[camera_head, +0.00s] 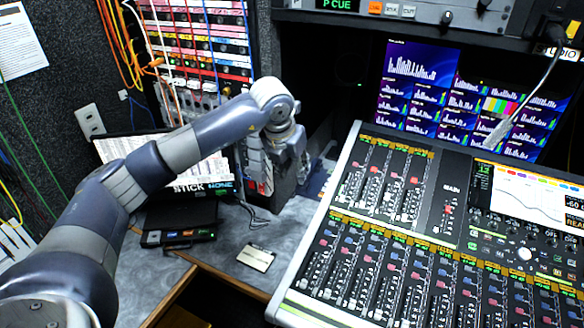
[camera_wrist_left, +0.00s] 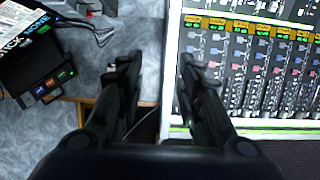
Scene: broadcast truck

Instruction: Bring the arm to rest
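My left arm (camera_head: 185,148) comes in from the left of the head view and reaches over the grey desk. Its wrist is bent downward near the back of the desk. The left gripper is hard to make out there against dark equipment. In the left wrist view, my left gripper (camera_wrist_left: 158,64) shows two black fingers standing well apart, with nothing between them but the desk surface and the console's edge beyond. My right arm and gripper are not in view.
A large mixing console (camera_head: 400,235) fills the right, with screens (camera_head: 465,100) behind it. A small black box with coloured buttons (camera_head: 178,237) and a pale card (camera_head: 256,257) lie on the desk (camera_head: 225,280). A patch panel with cables (camera_head: 200,45) stands behind the arm.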

